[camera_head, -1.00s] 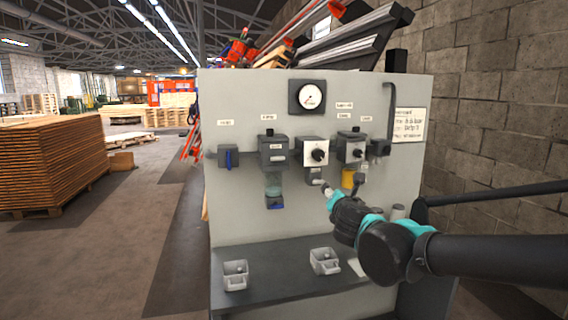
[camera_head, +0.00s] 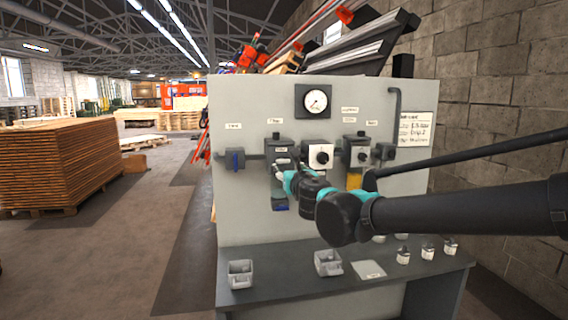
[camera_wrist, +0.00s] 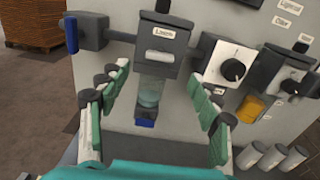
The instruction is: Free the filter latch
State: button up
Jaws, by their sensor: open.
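The filter (camera_head: 279,146) is a dark grey block on the grey panel, with a clear bowl below it; the wrist view also shows the filter block (camera_wrist: 177,44). A pale latch tab (camera_wrist: 160,57) sits on its front under a small label. The clear bowl (camera_wrist: 150,92) ends in a blue piece (camera_wrist: 145,122). My gripper (camera_wrist: 158,75) is open and empty, its fingers left and right of the bowl in the wrist view. In the head view my gripper (camera_head: 279,171) partly covers the filter's lower part. I cannot tell whether it touches anything.
A blue-handled valve (camera_wrist: 72,35) is left of the filter. A knobbed regulator (camera_head: 320,156) and a unit with a yellow bowl (camera_head: 354,181) are to the right. A gauge (camera_head: 317,100) is above. Bins and small cups stand on the shelf (camera_head: 300,285) below.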

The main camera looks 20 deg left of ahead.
aim_at(284, 161)
jog(key=x, duration=0.8)
jog(key=shift+w+a, duration=0.15)
jog(key=shift+w, duration=0.2)
jog(key=c, duration=1.2)
